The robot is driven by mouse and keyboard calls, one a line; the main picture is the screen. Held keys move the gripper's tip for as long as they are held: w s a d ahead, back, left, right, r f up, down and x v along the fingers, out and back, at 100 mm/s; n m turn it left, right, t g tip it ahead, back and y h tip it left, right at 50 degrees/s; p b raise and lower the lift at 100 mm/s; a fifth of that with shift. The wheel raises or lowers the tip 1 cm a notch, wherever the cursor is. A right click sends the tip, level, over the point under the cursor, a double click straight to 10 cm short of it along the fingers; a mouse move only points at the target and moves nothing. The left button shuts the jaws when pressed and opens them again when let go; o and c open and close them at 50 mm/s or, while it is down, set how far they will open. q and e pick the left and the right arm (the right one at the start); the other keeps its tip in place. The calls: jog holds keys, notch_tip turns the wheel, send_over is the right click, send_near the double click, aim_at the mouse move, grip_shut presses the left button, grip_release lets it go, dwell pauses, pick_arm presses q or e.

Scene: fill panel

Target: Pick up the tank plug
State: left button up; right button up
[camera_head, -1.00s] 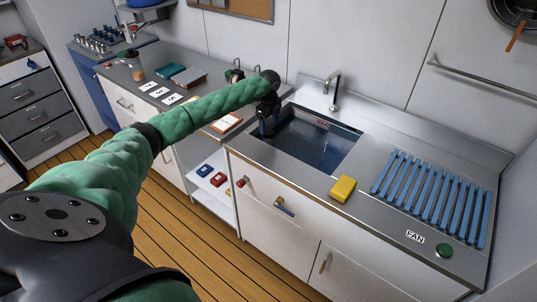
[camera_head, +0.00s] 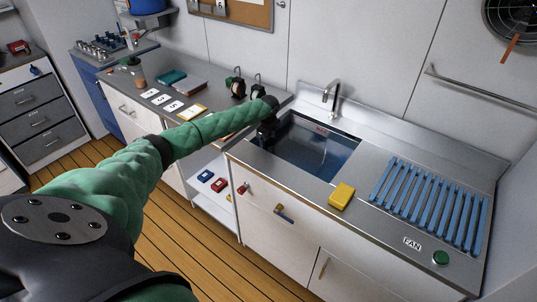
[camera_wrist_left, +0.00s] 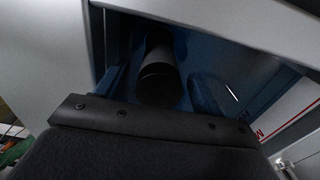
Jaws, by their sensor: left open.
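The tank (camera_head: 318,150) is a steel basin with a dark blue inside, set in the counter below a tap. My left gripper (camera_head: 266,140) points down at the tank's left end and is open. In the left wrist view, the blue inside of the tank (camera_wrist_left: 215,65) lies beyond my dark gripper body. A black cylinder (camera_wrist_left: 158,75) shows there against the blue; I cannot tell whether it is the tank plug or part of my gripper. No plug can be made out in the head view. My right gripper is out of view.
A blue slatted rack (camera_head: 430,200) and a green button (camera_head: 440,258) are further right. The tap (camera_head: 332,92) stands behind the tank. Cards and books (camera_head: 172,78) lie on the left counter.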

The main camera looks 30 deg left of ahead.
pick_arm(q)
jog(key=shift+f, duration=0.7)
grip_shut()
jog(key=shift+r, duration=0.1)
